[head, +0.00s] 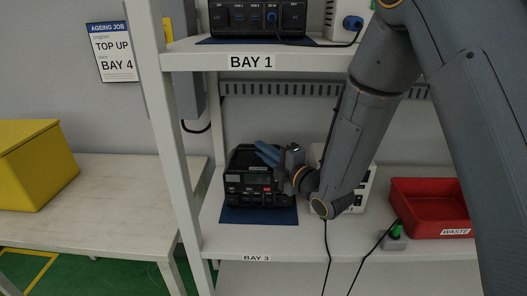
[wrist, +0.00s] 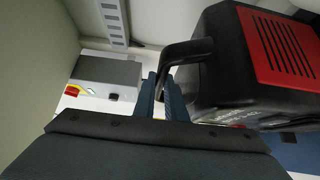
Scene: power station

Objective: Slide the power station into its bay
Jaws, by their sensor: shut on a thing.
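The black power station (head: 261,187) sits on the blue mat (head: 240,215) on the middle shelf, above the BAY 3 label (head: 256,258), with its front panel outward. In the wrist view, its dark body with a red slotted panel (wrist: 278,50) fills the right side. Its black handle (wrist: 187,50) arches leftward down between my blue fingers. My gripper (wrist: 162,92) is shut on this handle; in the head view my gripper (head: 268,153) reaches over the station's top right. The station's right edge is partly hidden by my wrist.
A white shelf post (head: 168,130) stands left. A white device (head: 363,185) is partly behind my arm, with a red WASTE bin (head: 430,200) and cables right. Another unit (head: 257,18) stands above BAY 1. The wrist view shows a grey box (wrist: 105,72) left. A sheet (head: 112,53) names BAY 4.

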